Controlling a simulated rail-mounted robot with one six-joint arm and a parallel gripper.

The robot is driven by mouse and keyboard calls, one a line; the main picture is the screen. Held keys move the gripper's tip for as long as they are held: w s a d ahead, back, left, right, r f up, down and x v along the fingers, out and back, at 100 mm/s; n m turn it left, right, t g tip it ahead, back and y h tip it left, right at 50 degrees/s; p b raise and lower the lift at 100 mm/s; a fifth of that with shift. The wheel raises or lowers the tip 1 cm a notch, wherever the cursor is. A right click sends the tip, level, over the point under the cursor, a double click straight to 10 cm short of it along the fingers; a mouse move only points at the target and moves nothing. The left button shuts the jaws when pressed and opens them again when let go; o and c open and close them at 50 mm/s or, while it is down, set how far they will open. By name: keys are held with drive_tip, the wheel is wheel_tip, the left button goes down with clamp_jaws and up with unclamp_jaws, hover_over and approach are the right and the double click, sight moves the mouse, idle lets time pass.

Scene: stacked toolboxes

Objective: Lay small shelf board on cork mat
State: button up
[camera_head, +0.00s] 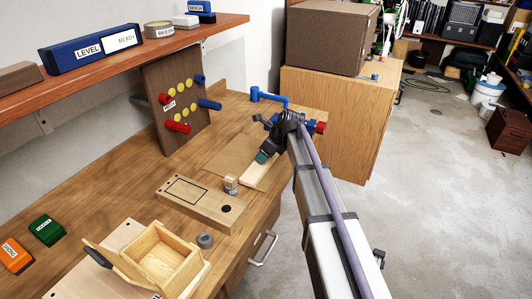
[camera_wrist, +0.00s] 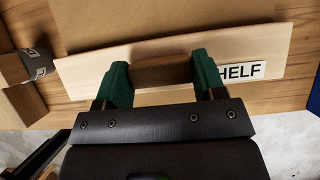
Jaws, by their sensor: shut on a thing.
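The small shelf board (camera_wrist: 80,72) is a pale wooden strip with a white label reading "HELF" in the wrist view. In the head view the board (camera_head: 252,180) extends from under my gripper (camera_head: 266,156). In the wrist view the green fingers of my gripper (camera_wrist: 162,78) are shut on a brown block at the middle of the board, which looks like its grip. The brown cork mat (camera_wrist: 150,14) lies beyond the board, and the board covers its near edge. The mat also shows in the head view (camera_head: 228,156). I cannot tell whether the board touches it.
A blue clamp-like tool (camera_head: 268,98) lies behind the mat. A pegboard (camera_head: 178,105) stands at the back. An open wooden box (camera_head: 162,259) is in front.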

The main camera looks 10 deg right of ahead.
drive_tip(key=shift+f, duration=0.15)
idle(0.4)
drive_tip(key=o, duration=1.1)
drive_tip(key=p+v, duration=0.9)
drive_tip(key=v, duration=0.2)
drive_tip(key=shift+f, duration=0.1)
